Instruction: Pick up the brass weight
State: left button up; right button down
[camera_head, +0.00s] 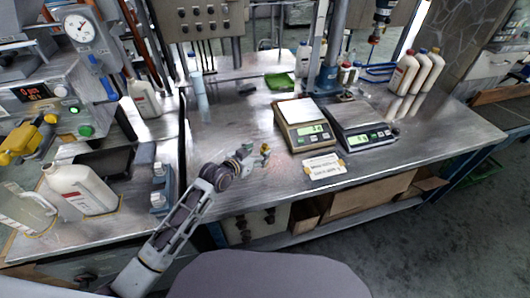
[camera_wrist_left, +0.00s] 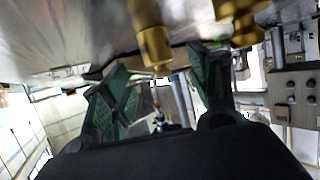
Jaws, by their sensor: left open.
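A small brass weight (camera_head: 265,149) stands on the metal bench in front of the left scale. In the left wrist view a brass weight (camera_wrist_left: 154,45) shows large at the top, between and beyond the fingers. A second brass-coloured piece (camera_wrist_left: 240,18) shows to its right, cut by the top edge. My left gripper (camera_head: 252,152) is low over the bench, just left of the weight. Its dark green fingers (camera_wrist_left: 165,95) are apart with nothing held between them. I cannot tell whether a finger touches the weight. My right gripper is not in view.
A left scale (camera_head: 305,137) and a right scale (camera_head: 366,139) stand behind the weight, with a small sign (camera_head: 324,166) in front. White bottles (camera_head: 417,73) stand at the back right. A white jug (camera_head: 80,190) is at the left. The bench's right front is clear.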

aim_at(263, 150)
pick_arm(q)
jog(key=shift+w+d+f, duration=0.15)
jog(key=shift+w+d, duration=0.05)
jog(key=shift+w, duration=0.15)
jog(key=shift+x, duration=2.55)
jog(key=shift+d, duration=0.1)
grip_shut()
